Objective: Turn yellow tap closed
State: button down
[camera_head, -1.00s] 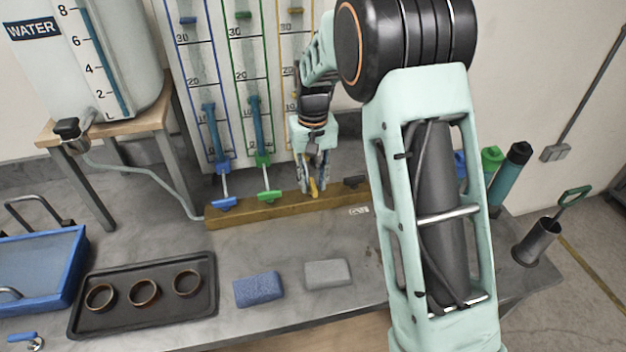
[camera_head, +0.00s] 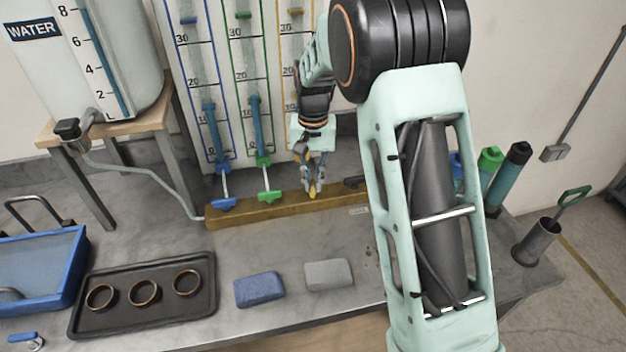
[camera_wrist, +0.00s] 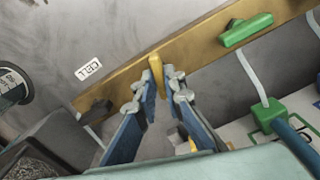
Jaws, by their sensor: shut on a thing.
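The yellow tap (camera_head: 312,191) is a small handle on the wooden rail at the back of the bench. In the head view my gripper (camera_head: 313,189) reaches down to it and covers most of it. In the wrist view the yellow tap handle (camera_wrist: 156,68) stands between and just ahead of the fingertips (camera_wrist: 161,84), roughly across the rail. My gripper is shut on the handle. The tap's stem and connection are hidden by the fingers.
The green tap (camera_head: 269,196) and blue tap (camera_head: 223,203) sit left on the wooden rail (camera_head: 240,212); a dark tap (camera_head: 354,181) is close on the right. The gauge board (camera_head: 225,60) rises behind. Two sponges (camera_head: 259,289) (camera_head: 329,274) lie in front.

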jog(key=m, duration=0.3)
jog(key=shift+m, duration=0.4)
jog(key=m+p, duration=0.1)
jog(key=m, duration=0.2)
jog(key=shift+m, duration=0.3)
jog(key=m, duration=0.3)
jog(key=shift+r+m+p, duration=0.1)
jog(key=shift+m+p, duration=0.2)
jog(key=shift+p, duration=0.05)
jog(key=shift+m+p, duration=0.45)
jog(key=shift+m, duration=1.35)
jog(key=c, duration=2)
grip_release()
